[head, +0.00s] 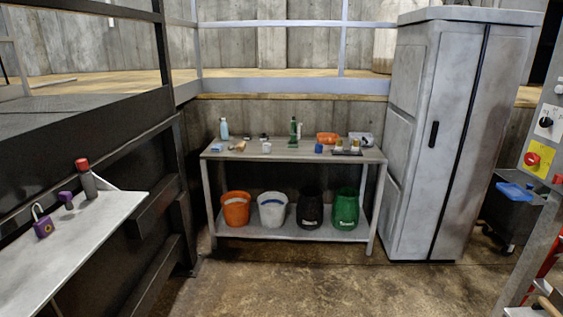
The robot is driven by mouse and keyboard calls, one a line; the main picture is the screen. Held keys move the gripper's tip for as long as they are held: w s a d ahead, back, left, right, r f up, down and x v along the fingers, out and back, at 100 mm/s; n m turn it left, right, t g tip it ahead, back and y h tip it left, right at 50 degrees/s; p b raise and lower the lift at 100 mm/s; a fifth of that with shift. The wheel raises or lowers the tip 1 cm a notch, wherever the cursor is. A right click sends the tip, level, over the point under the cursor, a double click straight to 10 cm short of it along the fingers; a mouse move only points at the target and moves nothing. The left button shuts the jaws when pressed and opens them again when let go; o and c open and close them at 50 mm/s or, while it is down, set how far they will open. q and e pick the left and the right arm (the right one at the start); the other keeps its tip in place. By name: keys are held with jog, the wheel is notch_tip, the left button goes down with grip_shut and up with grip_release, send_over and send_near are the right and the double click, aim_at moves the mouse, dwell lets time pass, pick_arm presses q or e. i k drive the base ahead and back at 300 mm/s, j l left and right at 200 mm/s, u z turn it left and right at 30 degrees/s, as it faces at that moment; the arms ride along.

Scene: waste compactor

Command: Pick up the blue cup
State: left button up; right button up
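A small blue object (319,148), which looks like the blue cup, stands on the top of the metal workbench (222,156), right of the middle and near the front edge. It is small in the head view, so its details are hard to tell. Nothing covers it. Another small, flat, light blue item (216,148) lies at the left end of the bench top. Neither of my grippers is in view.
An orange bucket (235,210), white bucket (272,213), black bin (310,211) and green bin (346,208) stand on the lower shelf. A grey cabinet (453,140) is at right. A side shelf (85,240) juts in at left. Floor (300,290) before the bench is clear.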

aim_at(318, 147)
jog(key=i, duration=0.85)
jog(key=i+j+z, duration=0.15)
jog(key=i, duration=0.7)
